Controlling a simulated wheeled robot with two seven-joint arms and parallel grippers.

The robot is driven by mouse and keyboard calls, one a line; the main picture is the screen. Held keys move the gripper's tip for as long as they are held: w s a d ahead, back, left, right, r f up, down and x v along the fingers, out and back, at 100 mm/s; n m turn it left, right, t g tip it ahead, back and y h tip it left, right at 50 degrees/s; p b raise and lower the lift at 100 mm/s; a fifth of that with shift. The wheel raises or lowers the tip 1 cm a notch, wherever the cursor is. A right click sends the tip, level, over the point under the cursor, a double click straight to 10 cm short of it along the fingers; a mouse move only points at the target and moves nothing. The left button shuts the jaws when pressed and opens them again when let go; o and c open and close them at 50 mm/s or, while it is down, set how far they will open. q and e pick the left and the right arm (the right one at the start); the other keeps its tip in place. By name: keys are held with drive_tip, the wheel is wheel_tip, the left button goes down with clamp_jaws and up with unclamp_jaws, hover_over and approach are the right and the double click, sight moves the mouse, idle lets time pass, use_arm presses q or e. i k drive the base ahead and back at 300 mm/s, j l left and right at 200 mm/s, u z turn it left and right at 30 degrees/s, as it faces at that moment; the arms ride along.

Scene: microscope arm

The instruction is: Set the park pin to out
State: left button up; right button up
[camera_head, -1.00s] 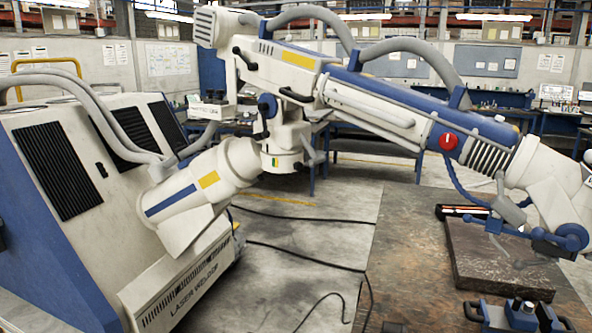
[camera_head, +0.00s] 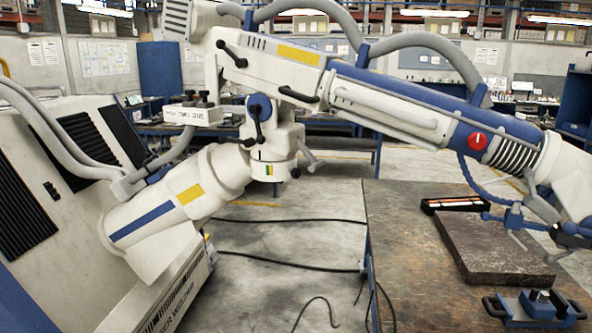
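The white and blue laser welder arm (camera_head: 390,105) spans the view from its joint post at the centre left to the right edge. I cannot tell for sure which part is the park pin. At the joint, a grey lever (camera_head: 309,158) sticks out to the lower right of the white collar (camera_head: 272,165). Black-knobbed handles (camera_head: 258,125) sit beside the blue pivot cap. A white box (camera_head: 193,115) with black knobs on top and small dark lettering stands left of the joint. A red round knob (camera_head: 478,141) sits on the blue tube. Neither of my grippers is in view.
The welder cabinet (camera_head: 50,180) with hoses fills the left. A worktable (camera_head: 400,235) at right holds a dark stone slab (camera_head: 495,248), a black case (camera_head: 455,204) and a blue fixture (camera_head: 535,305). Black cables (camera_head: 285,262) cross the open floor between.

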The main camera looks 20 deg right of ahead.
sight(295, 173)
drive_tip(key=i+j+z, duration=0.15)
drive_tip(key=i, duration=0.35)
drive_tip(key=i+j+z, duration=0.15)
drive_tip(key=i, duration=0.65)
